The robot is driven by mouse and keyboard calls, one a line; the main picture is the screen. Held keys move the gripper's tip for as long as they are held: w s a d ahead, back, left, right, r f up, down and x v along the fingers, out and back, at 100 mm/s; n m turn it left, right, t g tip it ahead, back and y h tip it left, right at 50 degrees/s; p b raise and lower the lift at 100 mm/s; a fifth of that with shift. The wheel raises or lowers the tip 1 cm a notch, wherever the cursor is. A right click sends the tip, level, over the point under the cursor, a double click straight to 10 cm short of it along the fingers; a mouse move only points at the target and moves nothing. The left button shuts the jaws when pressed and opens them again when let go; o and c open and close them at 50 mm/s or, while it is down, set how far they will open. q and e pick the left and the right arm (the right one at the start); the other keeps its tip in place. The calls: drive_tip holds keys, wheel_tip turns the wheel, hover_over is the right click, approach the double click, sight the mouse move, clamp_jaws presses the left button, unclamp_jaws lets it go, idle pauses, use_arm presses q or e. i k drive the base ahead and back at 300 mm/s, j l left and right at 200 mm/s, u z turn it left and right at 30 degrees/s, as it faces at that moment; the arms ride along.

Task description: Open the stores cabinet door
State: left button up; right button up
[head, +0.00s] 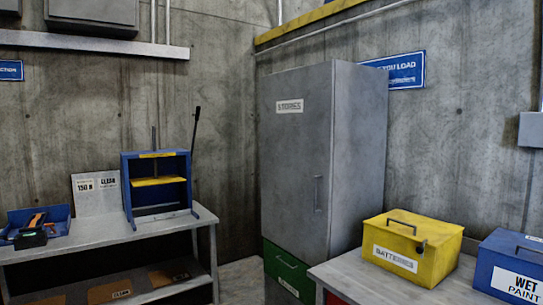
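The stores cabinet (360,140) is a tall grey metal cabinet in the corner, in the middle of the head view. Its door (295,165) is shut and carries a white label near the top left. A vertical bar handle (318,193) sits on the door's right side, at about mid-height. A green drawer front (288,270) with its own handle is below the door. The yellow box and the bench on the right hide the cabinet's lower right part. Neither of my grippers is in view.
A bench (340,277) at the lower right bears a yellow batteries box (412,248) and a blue wet paint box (512,265). A grey table (90,240) on the left bears a blue press frame (157,185) and a blue tray (58,218). A narrow floor gap (240,275) lies between them.

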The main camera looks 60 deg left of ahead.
sight(298, 120)
drive_tip(key=j+u, duration=0.1)
drive_tip(key=u, duration=1.85)
